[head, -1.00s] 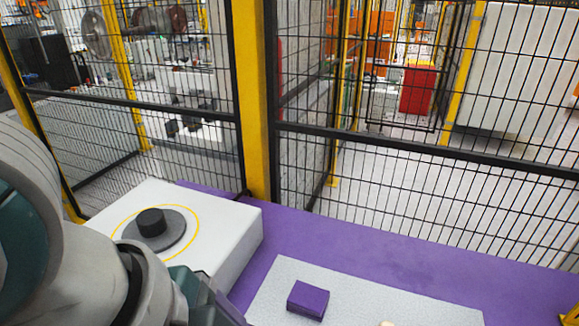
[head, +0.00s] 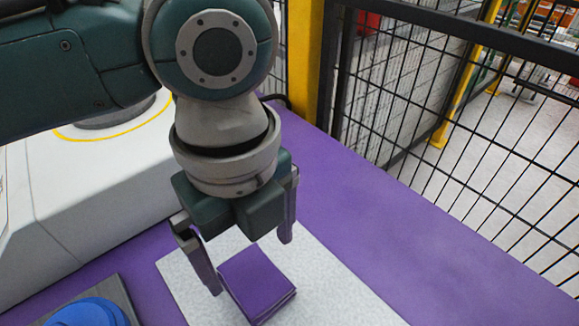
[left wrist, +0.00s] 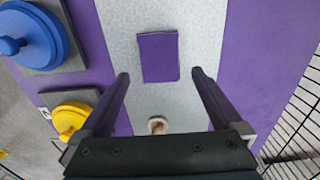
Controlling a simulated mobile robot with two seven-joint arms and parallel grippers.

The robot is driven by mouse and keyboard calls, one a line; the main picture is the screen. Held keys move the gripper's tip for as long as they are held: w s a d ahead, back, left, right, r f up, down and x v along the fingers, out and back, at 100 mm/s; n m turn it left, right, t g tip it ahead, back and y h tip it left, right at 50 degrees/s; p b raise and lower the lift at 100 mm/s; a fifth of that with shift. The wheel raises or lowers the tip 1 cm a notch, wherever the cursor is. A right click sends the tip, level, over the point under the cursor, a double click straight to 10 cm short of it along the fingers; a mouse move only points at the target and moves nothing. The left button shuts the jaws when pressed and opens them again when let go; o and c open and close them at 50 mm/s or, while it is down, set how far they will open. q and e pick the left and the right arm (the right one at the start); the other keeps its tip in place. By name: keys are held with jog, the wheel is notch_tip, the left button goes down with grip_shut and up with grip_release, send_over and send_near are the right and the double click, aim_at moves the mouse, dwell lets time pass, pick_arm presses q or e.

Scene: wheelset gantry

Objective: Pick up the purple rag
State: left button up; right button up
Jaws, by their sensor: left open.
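The purple rag (head: 257,284) is a folded, flat rectangular stack lying on a light grey speckled mat (head: 345,300) on the purple surface. My left gripper (head: 250,266) points down at it with its fingers spread and nothing held. In the head view one finger stands to the left of the rag and the other behind it to the right. In the left wrist view the rag (left wrist: 158,57) lies just beyond the open fingertips, centred between them. I cannot tell the exact height of the fingertips above the mat. My right gripper is out of view.
A blue knobbed disc (head: 92,315) on a dark plate stands left of the mat. A yellow knobbed piece (left wrist: 70,119) and a small pale round object (left wrist: 157,125) show in the left wrist view. A white block (head: 90,195) and mesh fence (head: 450,150) border the space.

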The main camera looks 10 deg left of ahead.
aim_at(254, 277)
pick_arm(q)
notch_tip(254, 277, down, 6)
jog(key=shift+a+f+b, duration=0.1)
jog(key=shift+b, duration=0.5)
jog(key=shift+c, duration=0.2)
jog(key=c, duration=1.2)
notch_tip(254, 277, up, 20)
jog(key=p, duration=0.4)
